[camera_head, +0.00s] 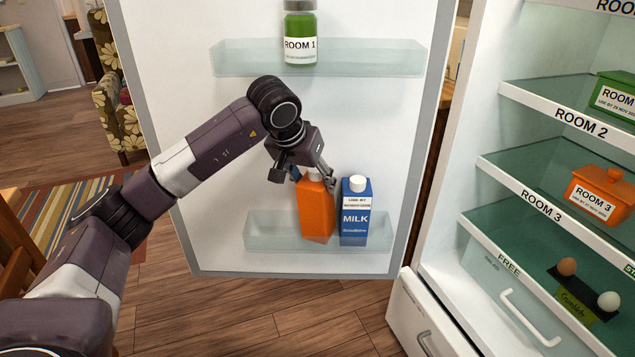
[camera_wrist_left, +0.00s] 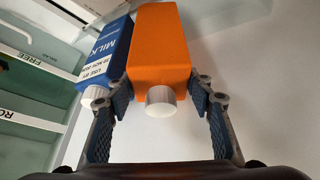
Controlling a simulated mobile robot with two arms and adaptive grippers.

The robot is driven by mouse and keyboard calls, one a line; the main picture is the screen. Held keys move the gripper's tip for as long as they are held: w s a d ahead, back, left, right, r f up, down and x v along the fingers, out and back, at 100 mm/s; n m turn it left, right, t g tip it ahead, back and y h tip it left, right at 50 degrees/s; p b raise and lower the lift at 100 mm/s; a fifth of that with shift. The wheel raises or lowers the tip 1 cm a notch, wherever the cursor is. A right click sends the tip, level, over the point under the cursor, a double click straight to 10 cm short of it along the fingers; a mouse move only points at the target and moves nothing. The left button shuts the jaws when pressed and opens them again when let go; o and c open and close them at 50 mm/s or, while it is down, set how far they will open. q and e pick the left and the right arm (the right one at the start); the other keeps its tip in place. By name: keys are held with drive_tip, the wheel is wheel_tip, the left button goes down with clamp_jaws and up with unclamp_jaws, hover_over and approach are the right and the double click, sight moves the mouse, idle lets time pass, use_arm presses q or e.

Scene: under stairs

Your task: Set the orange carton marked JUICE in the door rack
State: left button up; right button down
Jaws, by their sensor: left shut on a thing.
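The orange carton (camera_head: 314,210) is upright at the lower door rack (camera_head: 268,239), beside the blue MILK carton (camera_head: 356,213). Its lower part is behind the rack's clear front; whether its base rests on the rack floor I cannot tell. My left gripper (camera_head: 302,174) is shut on the carton's upper part from above. In the left wrist view the orange carton (camera_wrist_left: 160,50) with its white cap is between my left fingers (camera_wrist_left: 160,98), and the MILK carton (camera_wrist_left: 104,58) is close beside it. No JUICE lettering shows on the visible faces. My right gripper is not in view.
An upper door rack (camera_head: 370,60) holds a green ROOM 1 jar (camera_head: 300,38). The open fridge at right has shelves with a green box (camera_head: 615,98), an orange pot (camera_head: 598,195) and eggs (camera_head: 567,267). The lower rack is free left of the orange carton.

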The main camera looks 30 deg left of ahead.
use_arm(q)
drive_tip(key=shift+w+d+r, duration=0.3)
drive_tip(key=shift+w+d, duration=0.05)
drive_tip(key=shift+w, duration=0.05)
drive_tip(key=shift+f+g, duration=0.2)
drive_tip(key=shift+g, duration=0.1)
drive_tip(key=shift+f, duration=0.55)
drive_tip(key=shift+a+f, duration=0.1)
drive_tip(key=shift+f, duration=0.1)
drive_tip(key=o, duration=1.4)
drive_tip(key=shift+s, duration=0.1)
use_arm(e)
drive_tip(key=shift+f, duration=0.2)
use_arm(q)
drive_tip(key=shift+s+r, duration=0.1)
drive_tip(key=shift+r, duration=0.15)
drive_tip(key=p+v, duration=0.1)
drive_tip(key=v, duration=1)
drive_tip(key=shift+s+d+r, duration=0.15)
drive_tip(key=shift+s+d, duration=0.05)
drive_tip(key=shift+d, duration=0.1)
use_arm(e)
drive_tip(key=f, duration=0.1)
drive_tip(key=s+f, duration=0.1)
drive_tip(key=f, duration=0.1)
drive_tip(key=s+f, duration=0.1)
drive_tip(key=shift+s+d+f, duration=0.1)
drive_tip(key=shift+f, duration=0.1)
